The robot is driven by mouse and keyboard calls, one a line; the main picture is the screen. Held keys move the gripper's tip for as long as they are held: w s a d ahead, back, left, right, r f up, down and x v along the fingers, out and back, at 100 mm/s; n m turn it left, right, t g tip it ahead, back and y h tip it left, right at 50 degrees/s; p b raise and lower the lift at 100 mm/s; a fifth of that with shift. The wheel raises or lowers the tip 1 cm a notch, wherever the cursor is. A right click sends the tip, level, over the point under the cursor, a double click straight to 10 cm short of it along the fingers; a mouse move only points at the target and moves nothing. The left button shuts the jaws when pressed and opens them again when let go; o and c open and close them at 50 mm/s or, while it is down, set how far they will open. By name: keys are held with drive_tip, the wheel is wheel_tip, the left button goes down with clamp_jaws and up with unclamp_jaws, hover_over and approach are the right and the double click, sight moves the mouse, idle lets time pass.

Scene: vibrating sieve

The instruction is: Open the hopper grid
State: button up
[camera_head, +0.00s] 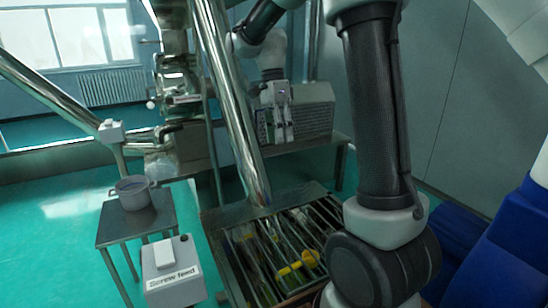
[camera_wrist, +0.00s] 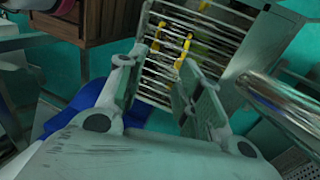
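The hopper grid (camera_head: 270,255) is a set of parallel metal bars across the top of the metal hopper, at the lower middle of the head view. Yellow parts (camera_head: 296,268) show at its bars. The grid also shows at the top of the wrist view (camera_wrist: 205,42), with yellow parts there (camera_wrist: 184,50). The grid looks flat over the hopper. My gripper (camera_head: 277,128) hangs fingers down beyond the hopper in the head view. In the wrist view its two fingers (camera_wrist: 162,82) are spread, with nothing between them, and are apart from the grid.
A shiny slanted pipe (camera_head: 232,95) comes down to the hopper's far edge. A grey perforated box (camera_head: 308,108) stands on a bench behind my gripper. A "Screw feed" box (camera_head: 172,272) and a small table with a pot (camera_head: 134,192) stand left.

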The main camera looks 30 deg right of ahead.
drive_tip(key=w+x, duration=0.1)
drive_tip(key=x, duration=0.8)
drive_tip(key=shift+f, duration=0.25)
drive_tip(key=shift+w, duration=0.1)
clamp_jaws()
unclamp_jaws()
drive_tip(key=v, duration=1.2)
